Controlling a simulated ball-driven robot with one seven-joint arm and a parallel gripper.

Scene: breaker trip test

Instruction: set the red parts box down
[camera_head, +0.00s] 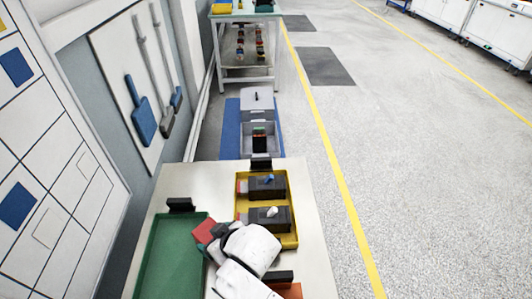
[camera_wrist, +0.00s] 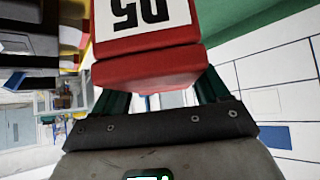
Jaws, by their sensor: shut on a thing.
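The red parts box (camera_wrist: 148,68) fills the upper middle of the wrist view, with a white label showing dark characters. My gripper (camera_wrist: 160,100) is shut on it, with dark green fingers at both sides. In the head view a small part of the red box (camera_head: 204,231) shows at the end of my white arm, over the right edge of the green tray (camera_head: 172,262). The arm hides the rest of the box and most of the gripper. I cannot tell whether the box touches anything below it.
The pale table (camera_head: 222,175) also holds a yellow tray (camera_head: 240,212) with two dark breaker units (camera_head: 268,187). An orange-red item (camera_head: 289,291) shows at the front edge, partly cut off. The green tray looks empty. A grey bin (camera_head: 257,104) stands beyond the table; open floor lies right.

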